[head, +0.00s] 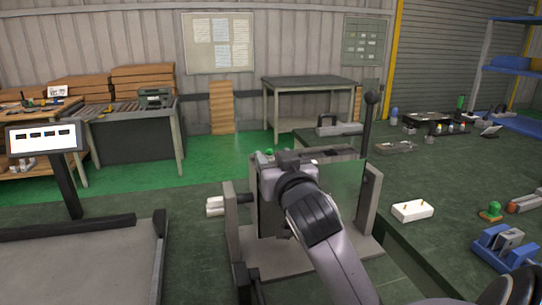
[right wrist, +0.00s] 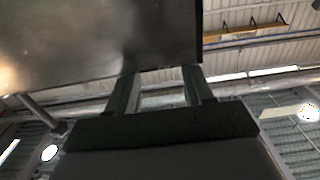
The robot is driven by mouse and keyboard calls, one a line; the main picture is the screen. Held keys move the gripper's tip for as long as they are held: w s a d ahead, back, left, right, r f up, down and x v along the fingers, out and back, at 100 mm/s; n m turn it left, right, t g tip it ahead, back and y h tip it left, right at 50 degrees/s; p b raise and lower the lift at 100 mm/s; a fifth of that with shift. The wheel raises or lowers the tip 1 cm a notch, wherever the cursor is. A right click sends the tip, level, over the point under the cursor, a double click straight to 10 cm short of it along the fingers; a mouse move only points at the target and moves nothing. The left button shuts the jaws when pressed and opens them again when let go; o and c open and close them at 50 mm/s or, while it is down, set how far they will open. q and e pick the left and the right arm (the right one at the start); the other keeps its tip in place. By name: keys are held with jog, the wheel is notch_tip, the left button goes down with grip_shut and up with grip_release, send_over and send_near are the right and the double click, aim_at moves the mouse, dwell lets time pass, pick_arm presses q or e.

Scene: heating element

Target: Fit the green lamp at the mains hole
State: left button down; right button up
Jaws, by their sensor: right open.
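A green round-topped piece (head: 493,209), which looks like a green lamp, stands on a small brownish base at the right of the head view. Small green bits (head: 269,152) also show just behind my right gripper, too small to identify. A dark upright panel (head: 350,190) stands in a grey frame (head: 372,200) at the middle; its mains hole cannot be made out. My right gripper (right wrist: 160,72) is at the panel's top, its fingertips hidden in the head view. In the right wrist view its fingers are apart with nothing seen between them, beside a large metallic sheet (right wrist: 90,40). My left gripper is not in view.
A white box (head: 412,211) with small studs lies right of the frame. A blue holder (head: 503,248) sits at lower right. A grey tool case (head: 338,127) is behind the frame. A screen on a post (head: 45,139) stands left.

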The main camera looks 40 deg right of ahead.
jog(key=shift+v, duration=1.35)
